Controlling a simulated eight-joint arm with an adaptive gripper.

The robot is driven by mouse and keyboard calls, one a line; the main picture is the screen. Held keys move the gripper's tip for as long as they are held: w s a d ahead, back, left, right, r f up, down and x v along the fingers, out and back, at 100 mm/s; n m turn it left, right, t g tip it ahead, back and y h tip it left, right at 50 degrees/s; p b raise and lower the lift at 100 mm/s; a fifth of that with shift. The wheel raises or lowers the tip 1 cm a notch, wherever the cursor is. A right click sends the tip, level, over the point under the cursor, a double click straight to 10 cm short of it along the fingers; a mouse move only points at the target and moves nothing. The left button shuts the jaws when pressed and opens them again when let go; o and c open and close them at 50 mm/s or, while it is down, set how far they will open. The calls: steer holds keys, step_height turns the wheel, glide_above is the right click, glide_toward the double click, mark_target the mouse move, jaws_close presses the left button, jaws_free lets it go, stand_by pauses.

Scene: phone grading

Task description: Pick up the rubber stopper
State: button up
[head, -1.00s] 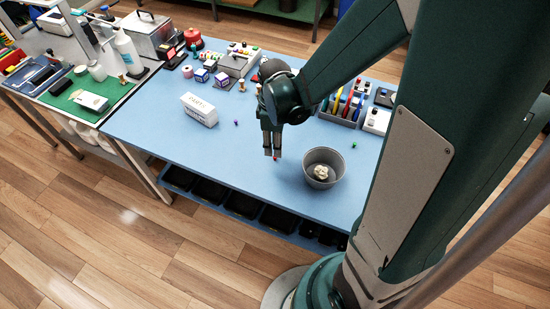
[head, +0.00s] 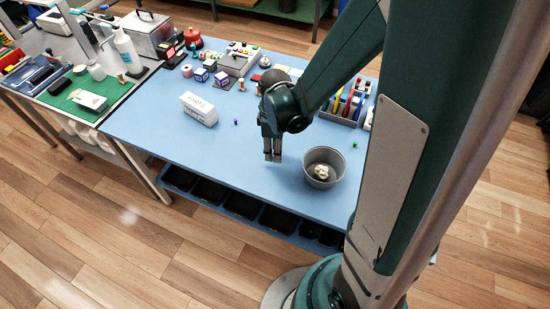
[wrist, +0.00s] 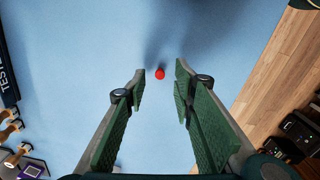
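A small round red piece (wrist: 160,73), which looks like the rubber stopper, sits on the blue table (wrist: 85,40). In the wrist view it lies just past the fingertips, about midway between them. My gripper (wrist: 158,80) is open and empty, its two green-padded fingers spread on either side of the line to the piece. In the head view my gripper (head: 272,157) points down, low over the table, left of the grey bowl. The red piece does not show in the head view now; the gripper seems to hide it.
A grey bowl (head: 311,176) with a crumpled pale lump (head: 321,172) stands close on the right. A white box (head: 198,109) lies to the left. Small purple (head: 236,122) and green (head: 355,143) pieces lie apart. The table's front edge is near; the surface around the red piece is clear.

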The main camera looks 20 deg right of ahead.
steer(key=shift+f, duration=1.4)
steer(key=c, duration=0.7)
